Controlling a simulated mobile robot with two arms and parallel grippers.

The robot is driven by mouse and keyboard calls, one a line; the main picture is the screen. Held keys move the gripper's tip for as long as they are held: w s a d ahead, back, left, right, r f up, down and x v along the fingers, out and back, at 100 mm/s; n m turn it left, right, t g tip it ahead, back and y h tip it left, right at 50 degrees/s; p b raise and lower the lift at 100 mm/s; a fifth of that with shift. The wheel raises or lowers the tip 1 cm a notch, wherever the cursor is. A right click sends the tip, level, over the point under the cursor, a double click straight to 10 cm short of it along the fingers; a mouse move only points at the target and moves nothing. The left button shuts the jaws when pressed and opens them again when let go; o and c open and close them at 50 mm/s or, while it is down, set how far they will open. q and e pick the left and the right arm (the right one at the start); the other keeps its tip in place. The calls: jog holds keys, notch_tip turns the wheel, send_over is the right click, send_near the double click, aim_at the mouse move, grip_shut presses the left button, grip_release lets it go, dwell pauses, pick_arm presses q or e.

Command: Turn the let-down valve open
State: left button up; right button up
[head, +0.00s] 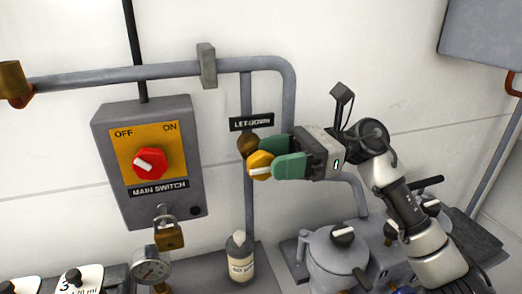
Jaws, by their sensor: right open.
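The let-down valve has a yellow knob (259,164) with a pale pointer mark lying nearly level in the picture. It sits on a vertical grey pipe, below a black "LETDOWN" label (251,123). My right gripper (271,156) reaches in from the right. Its green fingers are open, one above and behind the knob and one at its right side. The fingers overlap the knob in the picture, and I cannot tell whether they touch it. A brown round fitting (248,145) shows behind the upper finger. My left gripper is out of view.
A grey main switch box (190,193) with a red knob (150,161) is on the wall at left. Below are a padlock (168,234), a gauge (151,268) and a white bottle (240,262). A lidded grey pot (335,260) stands below my right arm.

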jog(key=shift+s+a, duration=0.2)
jog(key=shift+a, duration=0.5)
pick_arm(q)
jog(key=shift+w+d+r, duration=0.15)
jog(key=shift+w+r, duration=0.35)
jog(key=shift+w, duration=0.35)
pick_arm(e)
jog(key=shift+s+a, duration=0.25)
jog(key=shift+a, duration=0.4)
jog(key=shift+c, duration=0.4)
jog(key=c, duration=0.8)
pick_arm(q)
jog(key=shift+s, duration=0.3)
pick_arm(e)
jog(key=shift+c, duration=0.2)
